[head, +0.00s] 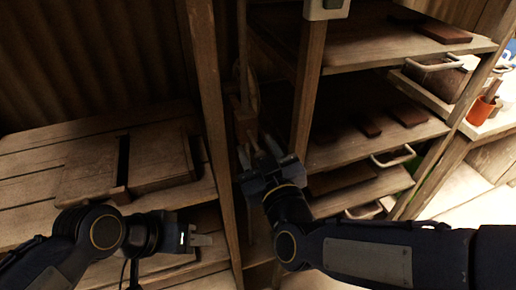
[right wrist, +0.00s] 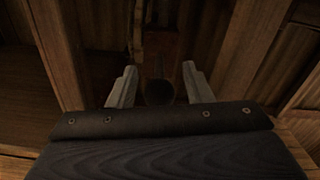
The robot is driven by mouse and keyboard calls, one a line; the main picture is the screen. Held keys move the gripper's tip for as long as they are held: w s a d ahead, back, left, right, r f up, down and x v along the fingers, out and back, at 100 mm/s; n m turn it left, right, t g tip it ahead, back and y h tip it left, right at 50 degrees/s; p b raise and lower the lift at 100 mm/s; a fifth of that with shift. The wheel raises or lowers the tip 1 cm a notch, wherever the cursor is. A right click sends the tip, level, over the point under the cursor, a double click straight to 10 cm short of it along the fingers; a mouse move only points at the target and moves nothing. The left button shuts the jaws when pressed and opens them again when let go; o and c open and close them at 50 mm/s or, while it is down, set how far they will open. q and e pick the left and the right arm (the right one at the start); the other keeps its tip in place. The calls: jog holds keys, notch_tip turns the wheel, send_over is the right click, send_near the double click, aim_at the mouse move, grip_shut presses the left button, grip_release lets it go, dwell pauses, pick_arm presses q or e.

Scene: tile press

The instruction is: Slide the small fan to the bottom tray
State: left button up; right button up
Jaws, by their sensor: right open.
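My right gripper (head: 268,165) is open in the narrow gap between two wooden posts. In the right wrist view its two fingers (right wrist: 160,86) stand apart, with a dark round-ended rod or knob (right wrist: 159,92) showing between them; I cannot tell whether they touch it. Wooden parts of a mechanism (head: 245,120) stand upright just beyond this gripper in the head view. I cannot clearly make out a small fan or a bottom tray in either view. My left gripper (head: 202,240) is low at the left, in front of a shelf, and its finger gap is unclear.
A wooden rack (head: 345,105) at right has several shelves holding dark tiles (head: 408,115) and handles (head: 396,156). A post (head: 306,85) stands close to my right gripper. A plank bench (head: 40,150) is at left. An orange cup (head: 480,108) stands far right.

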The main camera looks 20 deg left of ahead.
jog(key=shift+w+a, duration=0.1)
jog(key=shift+w, duration=0.15)
jog(key=shift+c, duration=0.2)
grip_shut()
